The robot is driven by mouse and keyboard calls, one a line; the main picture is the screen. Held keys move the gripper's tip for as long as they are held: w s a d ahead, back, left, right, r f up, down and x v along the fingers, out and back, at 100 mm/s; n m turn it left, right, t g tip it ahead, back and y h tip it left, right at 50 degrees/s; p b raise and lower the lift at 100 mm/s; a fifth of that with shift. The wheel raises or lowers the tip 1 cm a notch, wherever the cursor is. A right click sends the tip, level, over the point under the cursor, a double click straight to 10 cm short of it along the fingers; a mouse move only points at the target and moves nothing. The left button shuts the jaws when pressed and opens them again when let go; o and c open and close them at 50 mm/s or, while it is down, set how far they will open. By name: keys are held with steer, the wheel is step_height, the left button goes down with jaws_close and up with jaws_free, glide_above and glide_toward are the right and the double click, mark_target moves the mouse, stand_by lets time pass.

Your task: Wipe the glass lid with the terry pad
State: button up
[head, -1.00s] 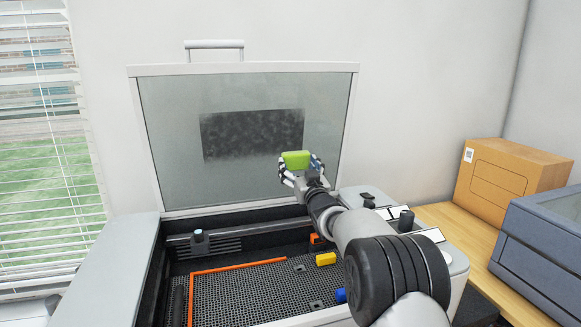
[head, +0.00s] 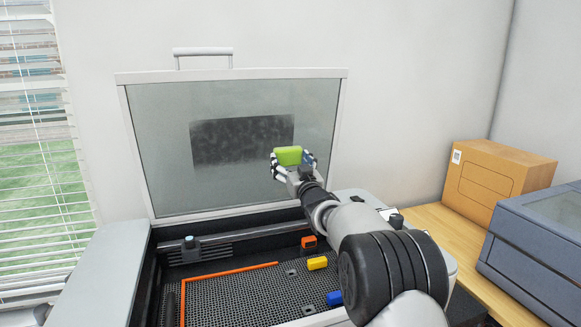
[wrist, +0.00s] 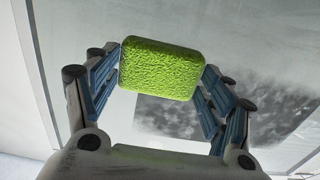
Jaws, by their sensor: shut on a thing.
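The glass lid (head: 160,115) stands raised at the back of the machine, in a white frame with a handle on top. A dark smudged rectangle (head: 230,140) covers its middle; it also shows in the wrist view (wrist: 190,122). My gripper (head: 290,163) is shut on the green terry pad (head: 288,155), in front of the lid at the smudge's lower right corner. In the wrist view the pad (wrist: 160,68) sits between the two fingers. I cannot tell whether the pad touches the glass.
A cardboard box (head: 495,180) and a blue-grey case (head: 535,245) stand at right.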

mark_target(287, 150)
steer(key=shift+s+d+r+p, duration=0.15)
steer(key=shift+r+p, duration=0.15)
steer(key=shift+r, duration=0.55)
steer(key=shift+s+a+r+p, duration=0.15)
steer(key=shift+r+p, duration=0.1)
steer(key=shift+r, duration=0.55)
steer(key=shift+d, duration=0.1)
